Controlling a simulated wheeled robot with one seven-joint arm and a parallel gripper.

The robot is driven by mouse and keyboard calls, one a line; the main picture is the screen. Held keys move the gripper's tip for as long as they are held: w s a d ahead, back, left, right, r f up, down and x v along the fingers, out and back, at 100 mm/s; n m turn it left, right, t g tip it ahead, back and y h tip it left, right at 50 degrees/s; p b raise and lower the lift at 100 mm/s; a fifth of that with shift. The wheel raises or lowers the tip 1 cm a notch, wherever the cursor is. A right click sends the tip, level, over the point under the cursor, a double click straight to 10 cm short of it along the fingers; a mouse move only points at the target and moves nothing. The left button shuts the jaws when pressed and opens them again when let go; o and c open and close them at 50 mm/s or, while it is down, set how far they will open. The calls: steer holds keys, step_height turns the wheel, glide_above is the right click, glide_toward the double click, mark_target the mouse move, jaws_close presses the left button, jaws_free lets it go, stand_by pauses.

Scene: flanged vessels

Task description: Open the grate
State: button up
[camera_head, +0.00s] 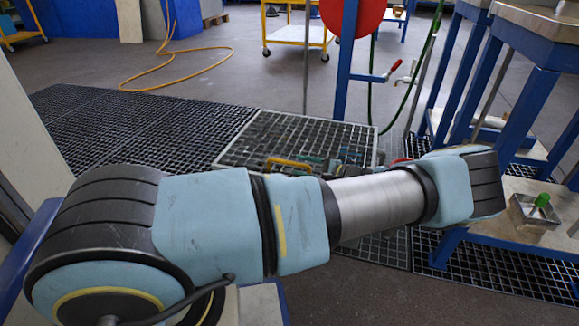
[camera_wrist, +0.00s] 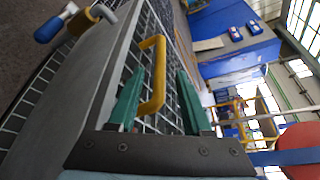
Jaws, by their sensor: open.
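The grate (camera_head: 262,131) is a lighter grey metal grid panel with a pale frame, lying among darker floor grating in the head view. Its yellow handle (camera_head: 287,163) is a raised bar near the front edge. In the wrist view the yellow handle (camera_wrist: 159,75) stands between the two green fingers of my gripper (camera_wrist: 160,78). The gripper is open, with a finger on each side of the handle and visible gaps. The grate's bars (camera_wrist: 143,55) show behind the handle. In the head view my arm hides the grate's near part and most of the gripper.
A blue post with a red disc (camera_head: 353,14) stands behind the grate. A red-handled valve (camera_head: 393,68) and green hose are beside it. Blue-legged tables (camera_head: 520,95) stand at right. A yellow hose (camera_head: 175,72) lies on open floor behind. A blue-handled fitting (camera_wrist: 70,20) shows in the wrist view.

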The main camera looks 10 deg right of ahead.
mark_target(297, 165)
steer(key=shift+b+x, duration=0.45)
steer(key=shift+x, duration=2.05)
jaws_close()
